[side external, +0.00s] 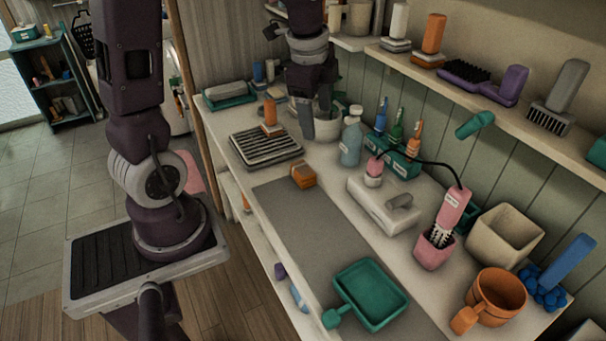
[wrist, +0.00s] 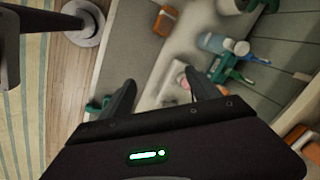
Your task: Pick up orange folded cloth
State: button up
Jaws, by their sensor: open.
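A small orange folded item, which looks like the orange folded cloth (side external: 303,175), lies on the grey strip of the counter, near its far end. An orange item, likely the same cloth, shows near the top of the wrist view (wrist: 165,21), beyond my fingertips and apart from them. My gripper (side external: 306,128) hangs over the back of the counter, beside a pale pot and behind the cloth. In the wrist view my gripper (wrist: 159,82) has its two fingers spread with nothing between them.
A slatted dark rack (side external: 265,146) stands left of the cloth. A blue bottle (side external: 351,142) and a teal brush holder (side external: 394,161) stand to its right, with a white dispenser (side external: 385,206) nearer. A green tray (side external: 371,294) lies in front. The grey strip (side external: 305,231) between is clear.

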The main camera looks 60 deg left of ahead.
jog(key=w+a+f+m+g, duration=0.1)
jog(key=w+a+f+m, duration=0.15)
jog(key=a+f, duration=0.3)
jog(key=m+g+h, duration=0.1)
jog(key=m, duration=0.4)
send_over(303, 169)
jog(key=f, duration=1.1)
jog(key=shift+w+a, duration=0.15)
jog(key=shift+a, duration=0.1)
notch_tip(303, 169, down, 8)
jog(key=shift+d+r, duration=0.1)
jog(key=shift+d, duration=0.05)
jog(key=shift+c, duration=0.4)
grip_shut()
